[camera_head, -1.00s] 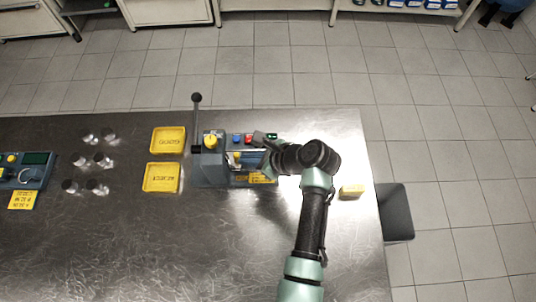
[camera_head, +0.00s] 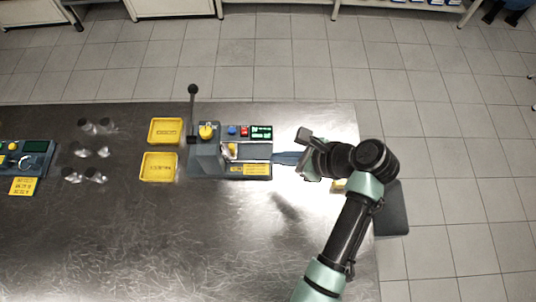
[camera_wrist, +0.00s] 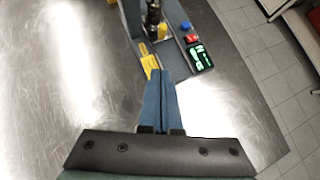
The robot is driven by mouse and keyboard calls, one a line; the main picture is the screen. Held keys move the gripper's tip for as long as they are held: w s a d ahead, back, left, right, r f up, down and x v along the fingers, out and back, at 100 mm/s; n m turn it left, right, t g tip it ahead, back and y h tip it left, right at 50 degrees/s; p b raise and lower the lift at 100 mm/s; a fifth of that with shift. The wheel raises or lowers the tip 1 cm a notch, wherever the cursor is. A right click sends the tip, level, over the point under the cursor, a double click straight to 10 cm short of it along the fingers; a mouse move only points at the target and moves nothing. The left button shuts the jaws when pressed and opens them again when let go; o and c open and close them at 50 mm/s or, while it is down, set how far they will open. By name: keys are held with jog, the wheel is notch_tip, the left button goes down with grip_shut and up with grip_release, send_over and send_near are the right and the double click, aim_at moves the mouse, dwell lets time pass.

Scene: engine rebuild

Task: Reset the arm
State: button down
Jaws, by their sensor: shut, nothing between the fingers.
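My gripper (camera_head: 274,157) is at the right end of the blue-grey bench machine (camera_head: 206,160), its long blue fingers pointing left toward it. The fingers (camera_wrist: 160,72) lie together in the wrist view, with nothing between them. I cannot tell how far above the table they are. The machine has a tall lever with a black ball (camera_head: 193,89), a yellow knob (camera_head: 207,131), blue and red buttons, and a lit green display (camera_head: 261,132). A dark upright part (camera_wrist: 153,15) shows in the machine in the wrist view.
Two yellow trays (camera_head: 149,131) sit left of the machine. Several metal cylinders (camera_head: 80,150) stand further left, beside another blue-grey device (camera_head: 33,146). A yellow block (camera_head: 338,185) is partly hidden under my arm. The front of the metal table (camera_head: 150,245) is clear.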

jog(key=w+d+r+n+t+h, duration=0.35)
jog(key=w+r+n+t, duration=0.3)
jog(key=w+r, duration=0.6)
notch_tip(320, 180, up, 20)
jog(key=w+a+n+t+h, duration=0.2)
jog(key=n+t+h, duration=0.1)
jog(key=n+t, duration=0.35)
jog(key=s+a+r+n+t, duration=0.1)
jog(key=s+r+n+t, duration=0.2)
jog(key=r, duration=0.6)
jog(key=s+a+r+n+t+h+b, duration=0.1)
jog(key=s+r+n+t, duration=0.3)
jog(key=s+r, duration=0.4)
jog(key=s+a+r+n+t, duration=0.1)
jog(key=s+r+n+t, duration=0.2)
jog(key=r, duration=0.9)
jog(key=shift+s+a, duration=0.35)
jog(key=shift+s, duration=0.85)
jog(key=shift+f+h, duration=0.1)
jog(key=shift+h, duration=0.15)
jog(key=shift+s, duration=0.1)
